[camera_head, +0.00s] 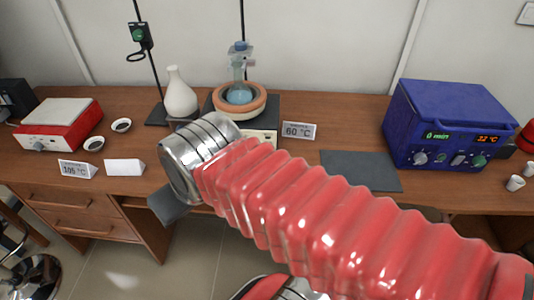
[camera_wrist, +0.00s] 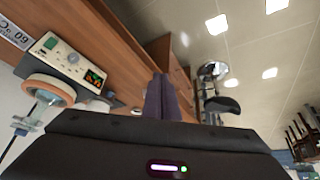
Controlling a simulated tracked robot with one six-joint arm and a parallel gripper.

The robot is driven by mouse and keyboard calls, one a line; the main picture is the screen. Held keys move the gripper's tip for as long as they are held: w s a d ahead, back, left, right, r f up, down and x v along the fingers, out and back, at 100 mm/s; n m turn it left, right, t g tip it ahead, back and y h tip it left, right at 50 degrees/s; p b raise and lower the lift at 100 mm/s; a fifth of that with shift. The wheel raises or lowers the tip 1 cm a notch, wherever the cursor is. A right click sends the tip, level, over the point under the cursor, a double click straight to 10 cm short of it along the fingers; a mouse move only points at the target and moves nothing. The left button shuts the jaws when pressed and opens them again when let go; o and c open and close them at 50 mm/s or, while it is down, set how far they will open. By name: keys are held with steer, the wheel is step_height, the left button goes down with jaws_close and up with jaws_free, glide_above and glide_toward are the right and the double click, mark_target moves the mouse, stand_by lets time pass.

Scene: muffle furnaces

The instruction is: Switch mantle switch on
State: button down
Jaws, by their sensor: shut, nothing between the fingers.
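The heating mantle (camera_head: 254,104) stands on the bench in the head view, with an orange-brown ring around a round flask (camera_head: 239,92) of blue liquid. My arm hides part of its front. In the wrist view, the tilted mantle (camera_wrist: 52,87) shows its pale control panel (camera_wrist: 62,66) with a knob, a lit display and a small green part that may be the switch (camera_wrist: 50,43). My gripper (camera_wrist: 160,88) is shut and empty, apart from the panel. In the head view, only a dark part of it shows beyond my metal wrist.
A 60 °C card (camera_head: 299,131) stands right of the mantle, with a grey mat (camera_head: 359,171) and a blue instrument (camera_head: 446,122) farther right. A white flask (camera_head: 180,94) and stand are to the left. A red-and-white device (camera_head: 58,124) and small dishes sit farther left.

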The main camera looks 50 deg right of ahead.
steer(key=w+d+f+n+t+h, duration=0.1)
steer(key=w+d+f+n+h, duration=0.2)
steer(key=d, duration=0.5)
steer(key=w+d+f, duration=0.4)
steer(key=w+d, duration=0.1)
steer(key=d, duration=0.3)
steer(key=w+d+f+n+t+h, duration=0.1)
steer(key=w+d+f+n+h, duration=0.15)
steer(key=w+d, duration=0.4)
steer(key=s+d+f+n+t+y, duration=0.1)
steer(key=s+d+f+n, duration=0.1)
steer(key=f, duration=0.3)
steer(key=s+d+f+n+t+y, duration=0.1)
steer(key=s+d+f, duration=0.1)
steer(key=d+f, duration=0.2)
steer(key=s+d+f+n+t+y, duration=0.1)
steer(key=s+d+f+n, duration=0.1)
steer(key=d+f, duration=0.2)
step_height(320, 180, down, 3)
steer(key=shift+r+n+t+y, duration=0.1)
steer(key=shift+n+t+y, duration=0.15)
steer(key=shift+n+t, duration=0.15)
steer(key=shift+s+a+f, duration=0.15)
steer(key=shift+s+f, duration=0.05)
steer(key=shift+f, duration=0.1)
